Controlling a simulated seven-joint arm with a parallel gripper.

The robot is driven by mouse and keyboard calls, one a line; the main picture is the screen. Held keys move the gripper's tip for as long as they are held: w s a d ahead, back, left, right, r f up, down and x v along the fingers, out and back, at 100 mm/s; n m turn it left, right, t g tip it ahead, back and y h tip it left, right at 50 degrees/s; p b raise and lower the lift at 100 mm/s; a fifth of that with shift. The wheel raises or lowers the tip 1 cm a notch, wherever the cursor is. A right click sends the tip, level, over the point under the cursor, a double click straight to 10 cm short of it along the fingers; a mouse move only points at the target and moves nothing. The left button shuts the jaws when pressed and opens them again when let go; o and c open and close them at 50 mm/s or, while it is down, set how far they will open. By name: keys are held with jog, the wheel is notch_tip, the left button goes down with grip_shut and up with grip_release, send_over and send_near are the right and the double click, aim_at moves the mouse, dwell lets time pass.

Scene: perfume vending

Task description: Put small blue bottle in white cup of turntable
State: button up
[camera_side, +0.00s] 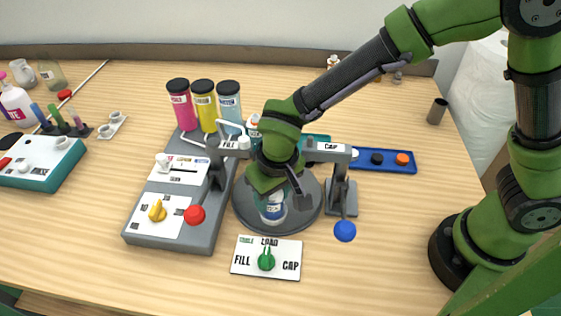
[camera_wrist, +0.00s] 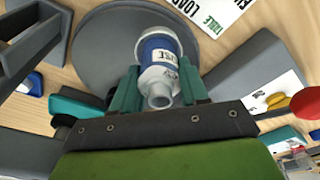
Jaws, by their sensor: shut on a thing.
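The small blue bottle (camera_side: 273,211), clear with a blue and white label, is upright between the fingers of my gripper (camera_side: 278,196). In the wrist view my teal gripper fingers (camera_wrist: 158,86) are shut on the bottle (camera_wrist: 160,70), with its open neck towards the camera. The grey round turntable (camera_side: 304,211) lies beneath. The white cup (camera_wrist: 152,34) shows as a pale rim around the bottle's far end. The bottle is over or inside the cup; I cannot tell whether it rests on the cup's bottom.
A grey filling station (camera_side: 185,228) with a red-knobbed lever (camera_side: 194,215) stands left of the turntable. A capping press (camera_side: 342,185) with a blue knob (camera_side: 344,231) stands close on the right. The FILL/LOAD/CAP dial plate (camera_side: 266,258) lies in front. The table's right front is clear.

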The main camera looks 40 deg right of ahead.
jog(key=shift+f, duration=0.25)
jog(key=shift+f, duration=0.15)
jog(key=o, duration=1.1)
jog(key=shift+c, duration=0.2)
